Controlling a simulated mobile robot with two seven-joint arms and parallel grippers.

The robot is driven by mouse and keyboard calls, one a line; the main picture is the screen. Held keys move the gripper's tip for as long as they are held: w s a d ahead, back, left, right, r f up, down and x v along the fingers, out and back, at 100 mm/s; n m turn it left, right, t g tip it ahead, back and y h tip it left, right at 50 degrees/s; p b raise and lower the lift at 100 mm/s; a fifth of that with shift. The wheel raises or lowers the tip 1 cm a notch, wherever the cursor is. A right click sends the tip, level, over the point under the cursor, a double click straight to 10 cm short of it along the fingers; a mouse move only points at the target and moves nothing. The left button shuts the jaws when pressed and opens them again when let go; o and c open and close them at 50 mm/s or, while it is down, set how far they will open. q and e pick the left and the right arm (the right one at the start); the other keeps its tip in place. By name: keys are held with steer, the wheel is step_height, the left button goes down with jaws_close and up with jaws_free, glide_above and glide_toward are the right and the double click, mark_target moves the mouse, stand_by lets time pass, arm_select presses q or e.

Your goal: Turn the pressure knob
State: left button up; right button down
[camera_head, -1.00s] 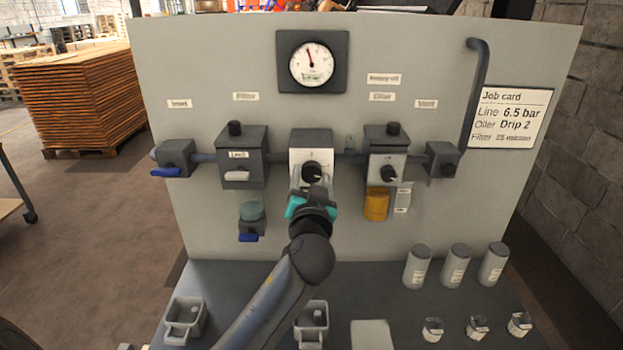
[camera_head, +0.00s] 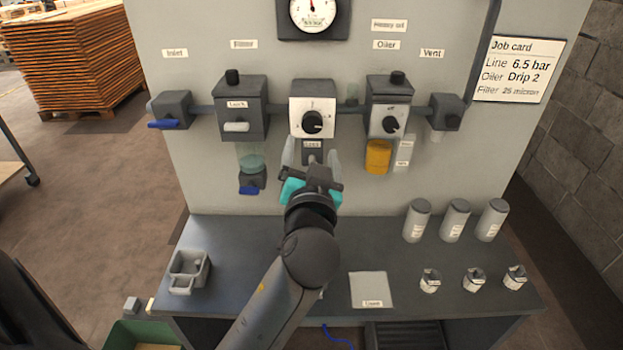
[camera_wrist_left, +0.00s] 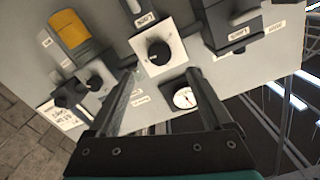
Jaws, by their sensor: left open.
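The pressure knob (camera_head: 312,122) is a round black knob on the white face of the middle regulator block. It also shows in the left wrist view (camera_wrist_left: 159,53), in front of and between the fingers. My left gripper (camera_head: 311,150) is open and empty, just below the knob and apart from it. The pressure gauge (camera_head: 313,10) is partly cut off at the top of the head view; its dial shows in the left wrist view (camera_wrist_left: 184,97). The job card (camera_head: 517,68) reads Line 6.5 bar. My right gripper is not in view.
Beside the regulator are the filter block (camera_head: 241,106) on the left and the oiler (camera_head: 389,105) with its amber bowl on the right. The bench (camera_head: 390,255) holds a grey bin (camera_head: 188,270), several grey cylinders and small parts.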

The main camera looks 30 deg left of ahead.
arm_select(q)
steer(key=b+v, duration=0.1)
steer(key=v, duration=0.5)
steer(key=shift+s, duration=0.3)
steer(key=shift+d, duration=0.15)
